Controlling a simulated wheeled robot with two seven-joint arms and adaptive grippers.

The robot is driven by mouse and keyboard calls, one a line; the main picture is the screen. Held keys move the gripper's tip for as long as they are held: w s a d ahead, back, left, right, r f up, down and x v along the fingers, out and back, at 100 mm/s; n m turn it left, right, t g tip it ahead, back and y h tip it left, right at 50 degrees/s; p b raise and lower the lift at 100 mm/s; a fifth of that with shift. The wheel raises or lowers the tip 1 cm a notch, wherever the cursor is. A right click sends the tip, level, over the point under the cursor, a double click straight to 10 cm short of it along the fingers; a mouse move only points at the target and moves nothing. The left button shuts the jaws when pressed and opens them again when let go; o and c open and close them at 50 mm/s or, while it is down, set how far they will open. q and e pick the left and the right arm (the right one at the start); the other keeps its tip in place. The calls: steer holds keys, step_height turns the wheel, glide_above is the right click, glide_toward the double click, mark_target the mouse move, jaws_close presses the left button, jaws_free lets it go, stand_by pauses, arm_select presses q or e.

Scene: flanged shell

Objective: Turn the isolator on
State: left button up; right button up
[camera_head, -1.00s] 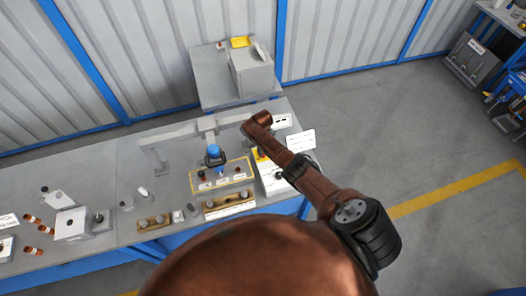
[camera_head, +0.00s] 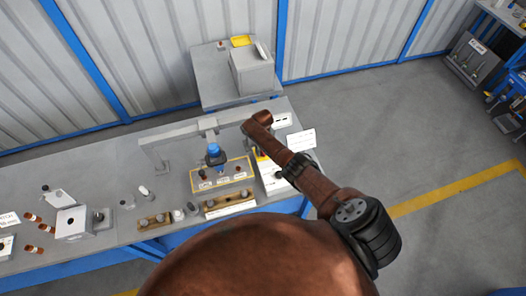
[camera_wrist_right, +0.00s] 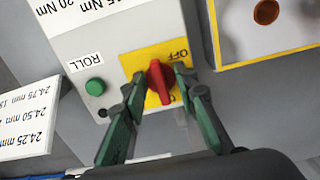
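The isolator is a red rotary knob (camera_wrist_right: 160,82) on a yellow plate (camera_wrist_right: 135,63) on the face of a grey box (camera_wrist_right: 110,50). The plate reads OFF at its upper right; a lower label is partly covered by a finger. The knob's grip lies close to upright in the right wrist view, slightly tilted. My right gripper (camera_wrist_right: 158,80) is open, its green fingertips on either side of the knob. A gap shows on the left; the right fingertip is very close, and contact is unclear. In the head view the arm largely hides the knob. My left gripper is not in view.
A green ROLL button (camera_wrist_right: 95,87) sits left of the knob. A white label card (camera_wrist_right: 25,120) lies further left, and a yellow-edged panel (camera_wrist_right: 285,35) is at right. On the bench, a blue-topped fixture (camera_head: 214,152) and wooden blocks (camera_head: 154,222) stand left of the arm.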

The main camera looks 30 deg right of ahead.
step_height(320, 180, up, 12)
stand_by(0.7)
stand_by(0.4)
